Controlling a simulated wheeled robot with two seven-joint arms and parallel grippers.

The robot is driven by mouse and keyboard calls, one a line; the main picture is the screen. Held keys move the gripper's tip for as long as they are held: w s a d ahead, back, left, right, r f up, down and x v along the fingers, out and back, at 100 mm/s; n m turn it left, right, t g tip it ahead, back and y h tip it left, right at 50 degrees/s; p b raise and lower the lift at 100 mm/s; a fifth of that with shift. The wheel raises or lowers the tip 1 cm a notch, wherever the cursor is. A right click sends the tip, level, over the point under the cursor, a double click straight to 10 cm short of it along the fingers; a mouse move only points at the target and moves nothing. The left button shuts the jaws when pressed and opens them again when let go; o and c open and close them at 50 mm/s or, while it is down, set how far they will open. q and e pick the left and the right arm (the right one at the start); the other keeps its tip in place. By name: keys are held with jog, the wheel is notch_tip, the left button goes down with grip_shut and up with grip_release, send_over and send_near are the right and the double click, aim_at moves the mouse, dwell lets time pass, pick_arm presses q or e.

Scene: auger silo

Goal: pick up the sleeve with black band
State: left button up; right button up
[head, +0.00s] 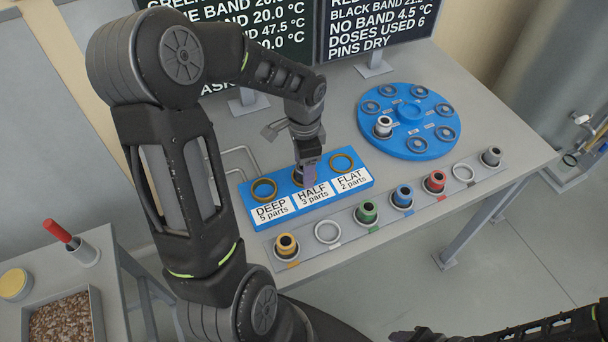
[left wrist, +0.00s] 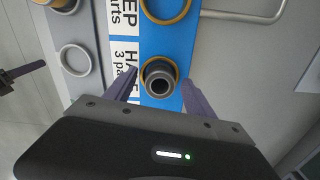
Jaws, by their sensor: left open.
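A dark grey sleeve with a darker band (left wrist: 159,78) stands in the HALF ring, the middle one of the blue three-ring block (head: 362,183). In the head view my left gripper (head: 308,166) hides most of it. In the left wrist view my left gripper (left wrist: 160,92) is open, with one purple finger on each side of the sleeve; whether they touch it I cannot tell. My right gripper (left wrist: 22,78) shows at the left edge of the left wrist view, its jaw state unclear.
The DEEP ring (head: 263,190) and FLAT ring (head: 342,162) are empty. A front rack holds yellow (head: 286,246), green (head: 366,213), blue (head: 402,196), red (head: 434,182) and grey (head: 491,156) sleeves. A blue round carousel (head: 410,148) holds one pale sleeve (head: 383,126). Screens stand behind.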

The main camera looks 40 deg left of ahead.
pick_arm(q)
jog(key=shift+f, duration=0.1)
jog(key=shift+c, duration=0.2)
dwell(0.4)
grip_shut()
dwell(0.5)
